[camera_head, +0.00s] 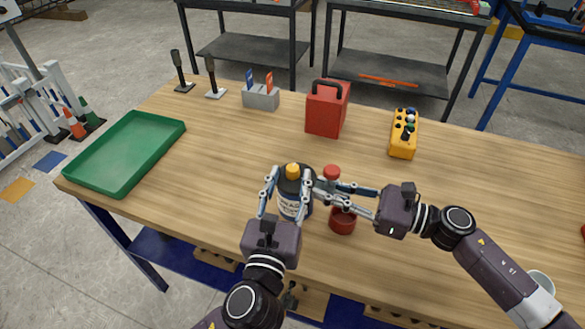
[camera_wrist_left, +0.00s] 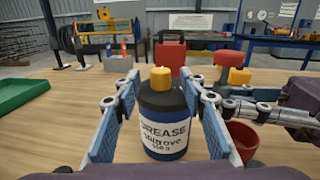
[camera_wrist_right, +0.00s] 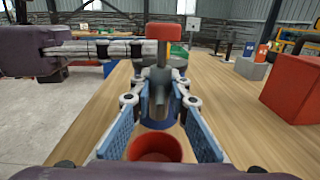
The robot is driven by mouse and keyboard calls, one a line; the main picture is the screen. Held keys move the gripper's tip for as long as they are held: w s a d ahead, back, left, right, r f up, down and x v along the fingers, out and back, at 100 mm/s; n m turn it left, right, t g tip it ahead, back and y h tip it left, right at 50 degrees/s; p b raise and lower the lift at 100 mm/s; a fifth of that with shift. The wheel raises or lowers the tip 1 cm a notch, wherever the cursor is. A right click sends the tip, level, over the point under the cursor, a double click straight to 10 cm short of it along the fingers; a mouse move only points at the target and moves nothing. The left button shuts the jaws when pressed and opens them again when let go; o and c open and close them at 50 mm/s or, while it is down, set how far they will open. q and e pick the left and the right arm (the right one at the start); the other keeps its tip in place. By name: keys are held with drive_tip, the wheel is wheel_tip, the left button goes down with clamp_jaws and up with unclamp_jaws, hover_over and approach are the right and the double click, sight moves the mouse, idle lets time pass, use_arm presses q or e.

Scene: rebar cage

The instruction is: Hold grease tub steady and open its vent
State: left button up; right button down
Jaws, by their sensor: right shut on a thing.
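The grease tub (camera_head: 291,207) is a dark bottle with a yellow-orange cap (camera_head: 293,170) and a white label. It stands upright on the table, its label facing the left wrist view (camera_wrist_left: 165,136). The red top also shows in the head view (camera_head: 331,172).
A red cup (camera_head: 342,222) stands below my right fingers. A red case (camera_head: 327,110), a yellow pendant (camera_head: 403,140) and a grey holder (camera_head: 261,99) stand farther back. A green tray (camera_head: 125,150) lies at the left.

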sight(293, 167)
use_arm(q)
drive_tip(key=shift+w+d, duration=0.15)
drive_tip(key=shift+w, duration=0.65)
drive_tip(key=shift+w+d, duration=0.15)
drive_tip(key=shift+w, duration=0.65)
clamp_jaws()
